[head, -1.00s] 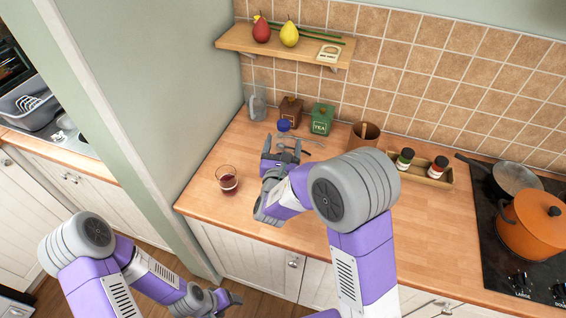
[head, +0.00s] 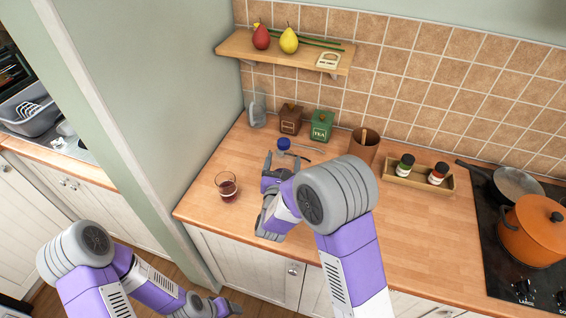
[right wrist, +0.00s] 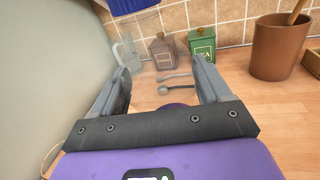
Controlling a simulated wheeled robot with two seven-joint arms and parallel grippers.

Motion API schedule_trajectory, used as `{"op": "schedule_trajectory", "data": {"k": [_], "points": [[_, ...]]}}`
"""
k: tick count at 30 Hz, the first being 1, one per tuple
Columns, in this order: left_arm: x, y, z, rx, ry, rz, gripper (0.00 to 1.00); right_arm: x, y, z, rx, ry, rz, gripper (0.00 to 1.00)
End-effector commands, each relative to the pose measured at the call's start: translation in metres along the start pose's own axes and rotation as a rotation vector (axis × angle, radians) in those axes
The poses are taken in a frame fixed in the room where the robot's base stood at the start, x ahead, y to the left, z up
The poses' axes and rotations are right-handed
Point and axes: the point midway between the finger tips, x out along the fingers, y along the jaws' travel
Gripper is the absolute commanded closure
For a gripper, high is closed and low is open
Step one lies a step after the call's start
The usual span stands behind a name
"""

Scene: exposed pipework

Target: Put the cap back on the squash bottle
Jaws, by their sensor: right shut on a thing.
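A blue cap (head: 284,143) shows just beyond my right gripper (head: 279,164). In the right wrist view a ribbed blue edge, which looks like the same cap (right wrist: 131,5), is close at the top, left of the middle between the fingers. My right gripper (right wrist: 163,88) is shut on what looks like the clear squash bottle, a hazy see-through shape between its spread fingers. The bottle's outline is faint. Whether the cap is seated on its neck cannot be told. My left gripper (head: 225,306) hangs low, in front of the counter, with its fingers unclear.
A glass of dark red drink (head: 227,187) stands left of my right gripper. Behind are a clear jug (head: 257,110), a brown canister (head: 290,120), a green tea canister (head: 321,126) and spoons (right wrist: 178,83). A brown pot (head: 364,146) and a spice tray (head: 418,180) stand right.

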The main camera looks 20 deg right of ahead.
Motion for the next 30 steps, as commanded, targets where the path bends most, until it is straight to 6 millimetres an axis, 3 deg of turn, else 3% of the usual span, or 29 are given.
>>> {"op": "schedule_trajectory", "data": {"k": [2, 3, 7, 18, 30], "points": [[0.003, -0.001, 0.000, 0.000, 0.000, 0.000, 0.35, 0.000, 0.000, -0.002, 0.001, -0.003, 0.000, 1.00], [0.004, -0.001, 0.000, 0.000, 0.000, 0.000, 0.35, 0.000, 0.000, -0.003, 0.000, 0.000, 0.000, 0.22], [0.002, -0.001, 0.000, 0.000, 0.000, 0.000, 0.35, 0.000, 0.000, -0.002, 0.000, 0.000, 0.000, 0.02], [-0.001, 0.000, 0.000, 0.000, 0.000, 0.000, 0.35, -0.003, 0.001, 0.001, -0.001, 0.001, 0.002, 0.00], [0.005, -0.002, 0.000, 0.000, 0.000, 0.000, 0.35, -0.085, 0.001, -0.001, -0.001, 0.002, 0.005, 0.00]]}}
